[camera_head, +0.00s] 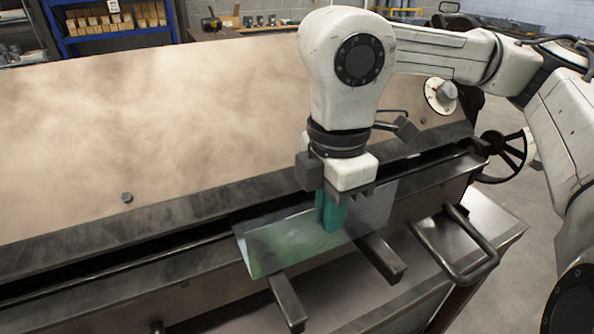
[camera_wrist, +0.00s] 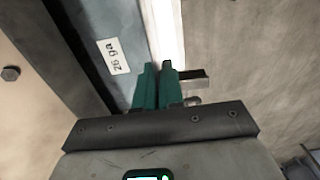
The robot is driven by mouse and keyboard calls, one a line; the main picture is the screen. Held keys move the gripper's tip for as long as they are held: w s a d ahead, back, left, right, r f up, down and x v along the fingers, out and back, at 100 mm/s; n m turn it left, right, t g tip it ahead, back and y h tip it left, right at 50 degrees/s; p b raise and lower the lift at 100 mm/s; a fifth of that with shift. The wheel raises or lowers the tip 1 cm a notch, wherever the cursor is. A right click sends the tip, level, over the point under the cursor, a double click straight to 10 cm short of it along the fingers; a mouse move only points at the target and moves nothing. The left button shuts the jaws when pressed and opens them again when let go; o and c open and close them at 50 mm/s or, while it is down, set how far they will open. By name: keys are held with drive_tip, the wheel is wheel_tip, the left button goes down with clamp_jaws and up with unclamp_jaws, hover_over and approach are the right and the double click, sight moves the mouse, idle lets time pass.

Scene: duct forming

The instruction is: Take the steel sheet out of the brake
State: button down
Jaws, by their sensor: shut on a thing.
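The steel sheet (camera_head: 285,245) is thin, shiny and bent along its length, with a greenish sheen. It lies along the front of the brake (camera_head: 150,130), at the dark slot between its beams, above two front support arms. My gripper (camera_head: 333,220) has teal fingers and comes down from above, shut on the sheet right of its middle. In the wrist view the fingers (camera_wrist: 157,70) are close together at a bright strip beside a blue-grey face (camera_wrist: 122,22) with a "26 ga" label. The fingers hide part of the sheet. Whether its back edge is clear of the slot, I cannot tell.
The support arms (camera_head: 287,302) stick out at the front below the sheet. A looped metal handle (camera_head: 470,262) stands at the right front. A dark handwheel (camera_head: 502,156) is at the brake's right end. Blue shelving (camera_head: 110,32) with boxes is far back left.

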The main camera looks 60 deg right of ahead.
drive_tip(key=s+a+b, duration=0.2)
drive_tip(key=s+a, duration=0.1)
drive_tip(key=s, duration=0.2)
drive_tip(key=shift+s+a+b, duration=0.35)
drive_tip(key=shift+a, duration=0.05)
